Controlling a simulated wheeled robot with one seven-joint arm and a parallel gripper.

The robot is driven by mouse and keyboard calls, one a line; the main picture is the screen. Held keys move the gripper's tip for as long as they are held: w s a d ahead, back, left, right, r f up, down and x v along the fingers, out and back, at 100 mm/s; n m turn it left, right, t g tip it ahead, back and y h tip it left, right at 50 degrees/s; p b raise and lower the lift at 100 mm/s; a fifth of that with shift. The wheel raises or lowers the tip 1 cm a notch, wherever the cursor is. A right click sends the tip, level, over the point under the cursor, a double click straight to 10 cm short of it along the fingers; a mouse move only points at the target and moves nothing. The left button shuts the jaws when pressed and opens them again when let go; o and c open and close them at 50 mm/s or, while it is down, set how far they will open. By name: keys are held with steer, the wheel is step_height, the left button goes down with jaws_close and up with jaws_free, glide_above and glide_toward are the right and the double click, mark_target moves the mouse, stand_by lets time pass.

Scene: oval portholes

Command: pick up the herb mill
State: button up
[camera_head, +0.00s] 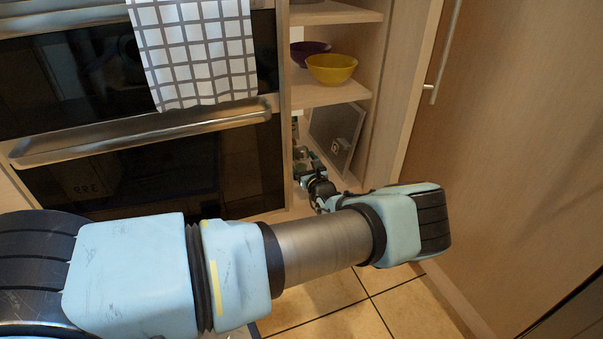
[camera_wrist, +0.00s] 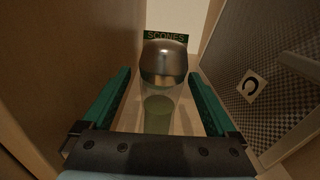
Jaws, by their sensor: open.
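The herb mill (camera_wrist: 164,64) stands upright in the wrist view, with a shiny domed metal cap and a clear body showing green near its base. My gripper (camera_wrist: 158,78) is open, with one green finger on the left of the mill and one on the right. Gaps show between the mill and both fingers, and the gripper's dark crossbar hides the near floor. In the head view my gripper (camera_head: 307,170) reaches into the low shelf bay, where the mill is too small and covered to make out clearly.
A grey mesh-faced panel with a round-marked label (camera_wrist: 252,86) leans close on the right; it also shows in the head view (camera_head: 337,135). A wooden wall (camera_wrist: 60,70) is close on the left. A green "SCONES" item (camera_wrist: 165,36) is behind. A yellow bowl (camera_head: 331,68) sits one shelf up.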

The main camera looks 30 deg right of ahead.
steer(key=w, duration=0.1)
steer(key=b, duration=0.1)
steer(key=w, duration=0.1)
steer(key=shift+w+d+f, duration=0.2)
steer(key=shift+w+d, duration=0.05)
steer(key=shift+w, duration=0.1)
steer(key=shift+w+d+r, duration=0.1)
steer(key=shift+w+r, duration=0.1)
steer(key=shift+w, duration=0.15)
jaws_close()
